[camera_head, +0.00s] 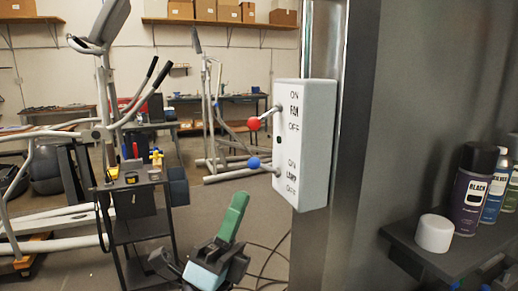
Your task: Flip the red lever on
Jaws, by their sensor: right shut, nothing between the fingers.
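A white switch box (312,165) is mounted on a dark post, with the labels ON, FAN, OFF above and ON, LAMP, OFF below. The red lever (254,124) sticks out from its left side beside the FAN label. Its red ball hangs lower than its pivot, about level with the word OFF. A blue-balled lever (254,162) sticks out below it, beside LAMP. My right gripper (239,199) is below and left of the box, with green fingers pointing up. It is shut and empty, apart from both levers. My left gripper is not in view.
A black cart (140,215) and an elliptical machine (100,120) stand at left. The space left of the levers looks clear.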

